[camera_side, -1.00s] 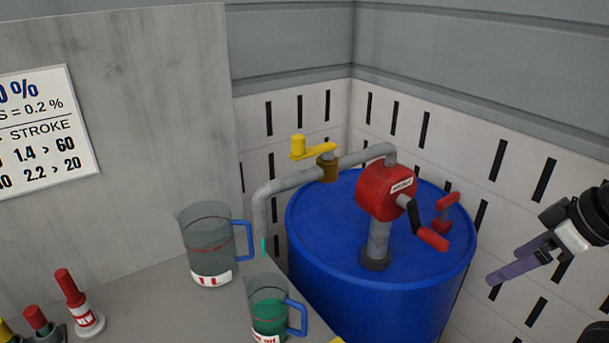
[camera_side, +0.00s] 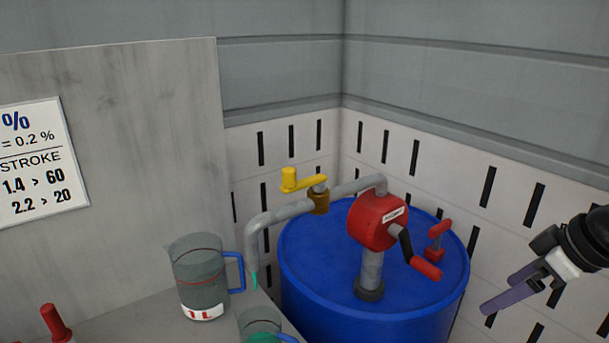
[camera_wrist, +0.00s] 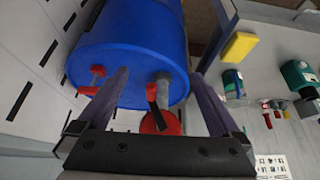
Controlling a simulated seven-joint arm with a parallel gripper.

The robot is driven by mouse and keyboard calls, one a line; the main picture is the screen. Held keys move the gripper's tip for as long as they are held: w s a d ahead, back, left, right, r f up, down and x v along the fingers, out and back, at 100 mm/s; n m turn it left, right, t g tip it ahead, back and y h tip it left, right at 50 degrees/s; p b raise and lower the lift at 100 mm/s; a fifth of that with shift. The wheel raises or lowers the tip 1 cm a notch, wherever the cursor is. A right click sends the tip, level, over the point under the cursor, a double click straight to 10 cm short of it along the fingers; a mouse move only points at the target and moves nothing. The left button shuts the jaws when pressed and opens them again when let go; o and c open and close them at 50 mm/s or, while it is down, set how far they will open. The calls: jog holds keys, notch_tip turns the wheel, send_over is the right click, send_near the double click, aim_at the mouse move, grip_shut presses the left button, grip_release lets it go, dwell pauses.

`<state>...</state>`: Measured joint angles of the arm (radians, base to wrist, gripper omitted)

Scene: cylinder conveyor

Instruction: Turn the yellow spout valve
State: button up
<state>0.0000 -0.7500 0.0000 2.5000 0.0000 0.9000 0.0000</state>
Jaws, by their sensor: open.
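The yellow spout valve (camera_side: 305,184) is a lever with an upright knob at its left end. It sits on a brass fitting (camera_side: 319,202) on the grey spout pipe (camera_side: 280,214), left of the red pump head. My gripper (camera_side: 500,295) is at the right of the side view, well apart from the valve, with purple fingers pointing left. In the wrist view my gripper (camera_wrist: 160,73) is open, with nothing between its fingers. The red pump crank (camera_wrist: 153,95) shows beyond the gap between the fingers. I cannot make out the yellow valve in the wrist view.
The blue drum (camera_side: 320,292) carries the red pump head (camera_side: 375,221) with its crank (camera_side: 425,268) and a small red handle (camera_side: 438,235). A yellow block (camera_wrist: 239,46) lies on the bench.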

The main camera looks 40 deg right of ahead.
dwell(0.3)
jog(key=w+a+r+n, duration=0.1)
jog(key=w+r, duration=0.2)
jog(key=r, duration=0.6)
jog(key=w+a+r+n, duration=0.15)
jog(key=w+r, duration=0.25)
jog(key=r, duration=0.5)
jog(key=w+a+r+n, duration=0.1)
jog(key=w+r, duration=0.2)
jog(key=r, duration=0.6)
jog(key=w+a+r+n+g, duration=0.1)
jog(key=w+a+r+n, duration=0.1)
jog(key=w+a+r, duration=0.4)
jog(key=n, duration=0.2)
send_near(291, 170)
jog(key=shift+g, duration=0.3)
jog(key=shift+w+x, duration=0.15)
jog(key=shift+x, duration=2.4)
jog(key=shift+w+x, duration=0.1)
jog(key=shift+x, duration=2.4)
jog(key=shift+r, duration=0.1)
